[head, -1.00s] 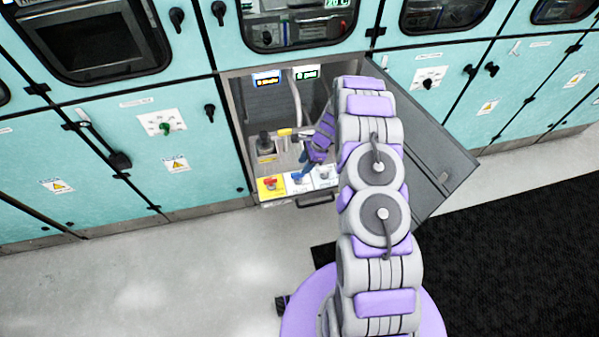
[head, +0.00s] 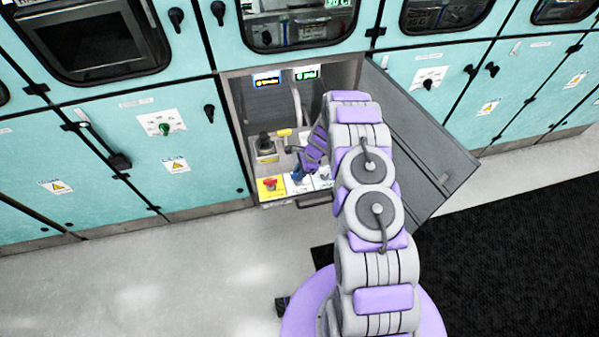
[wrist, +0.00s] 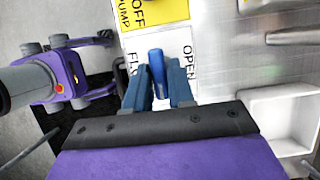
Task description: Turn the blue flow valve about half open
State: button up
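The blue flow valve (wrist: 157,62) shows in the wrist view as an upright blue handle on a white label plate (wrist: 182,42) with "FLO" and "OPEN" lettering. My gripper (wrist: 160,85) has its two blue fingers apart, one on each side of the handle. A small gap shows between the handle and the right finger. The fingers partly hide the valve's base, and I cannot tell whether either finger touches it. In the head view my gripper (head: 298,172) is low inside the open cabinet, over the white plate, and the valve is hard to separate from the fingers.
A yellow plate with a red knob (head: 270,184) sits left of the valve. A dark upright fitting (head: 264,143) and a yellow handle (head: 284,132) stand behind. The open grey cabinet door (head: 425,140) is right of my arm. A white tray (wrist: 255,120) lies beside my gripper.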

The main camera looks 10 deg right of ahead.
grip_shut()
jog(key=shift+w+n, duration=0.15)
jog(key=shift+n, duration=0.25)
jog(key=n+g, duration=0.1)
jog(key=n, duration=0.2)
jog(key=shift+n+g+h, duration=0.3)
jog(key=n+g+b, duration=0.1)
jog(key=n, duration=0.2)
jog(key=shift+w+n+h, duration=0.15)
jog(key=shift+n+h, duration=0.15)
jog(key=shift+n, duration=0.1)
jog(key=shift+a+n, duration=0.1)
jog(key=shift+n, duration=0.2)
jog(key=shift+g, duration=0.4)
